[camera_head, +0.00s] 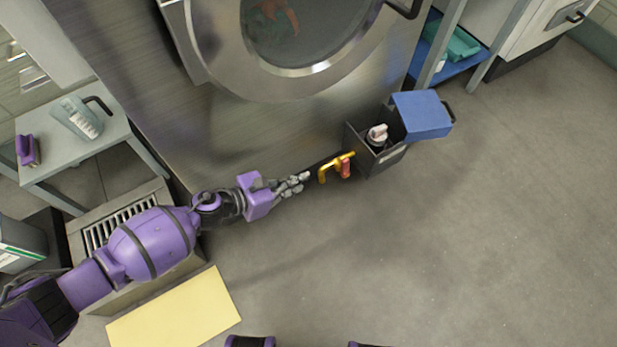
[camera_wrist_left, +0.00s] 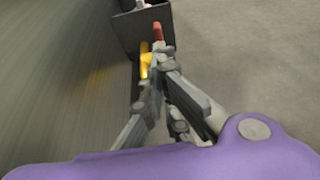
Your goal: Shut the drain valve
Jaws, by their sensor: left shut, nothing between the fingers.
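The drain valve (camera_head: 330,171) is a yellow fitting with a red-tipped handle (camera_head: 346,168), low at the front of the steel machine. It also shows in the left wrist view as a yellow body (camera_wrist_left: 146,62) with a red tip (camera_wrist_left: 157,32), just beyond my fingers. My left gripper (camera_head: 304,177) is shut and empty, its fingertips a short way left of the valve. In the left wrist view the left gripper (camera_wrist_left: 158,68) overlaps part of the valve, and I cannot tell whether they touch. My right gripper is not in view.
A dark box (camera_head: 381,156) with a blue lid (camera_head: 422,114) and a white-capped item stands right beside the valve. The steel machine (camera_head: 240,130) rises behind. A small table (camera_head: 60,160), a floor grate (camera_head: 118,215) and a yellow mat (camera_head: 175,312) lie left. The floor at right is clear.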

